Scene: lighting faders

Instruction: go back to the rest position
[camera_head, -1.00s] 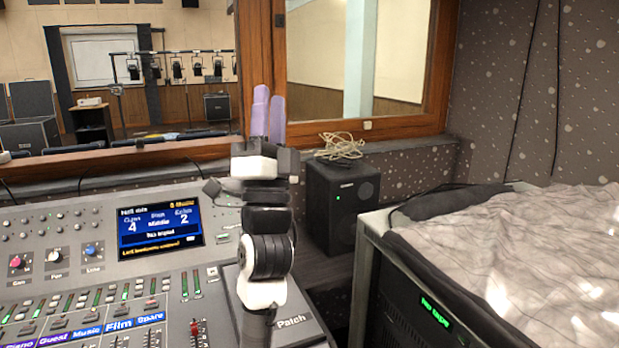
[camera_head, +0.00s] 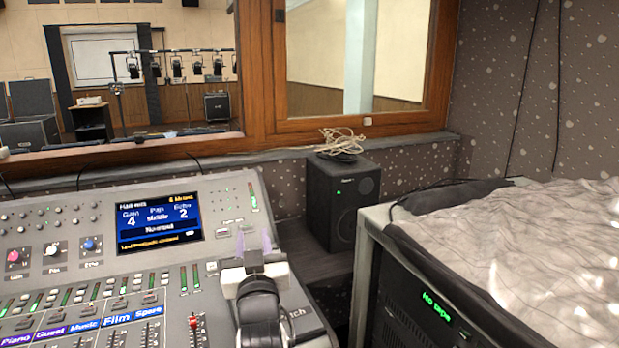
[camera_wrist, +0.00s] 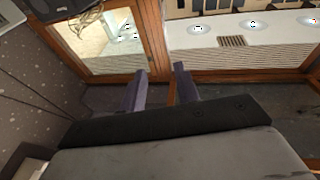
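My gripper (camera_head: 254,242) is low over the right part of the grey mixing console (camera_head: 80,195), in front of the window wall. Its two purple fingers stand apart with nothing between them. In the wrist view the fingers of my gripper (camera_wrist: 160,86) also show a clear gap, with the window frame behind them. My white and black wrist hides part of the console's right side and some of the "Patch" lettering.
The console's lit screen (camera_head: 159,222) and its red fader (camera_head: 194,323) are left of my arm. A black speaker (camera_head: 342,205) with a coiled cable (camera_head: 342,141) stands behind. A cloth-covered rack (camera_head: 432,305) fills the right. The air above the console is clear.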

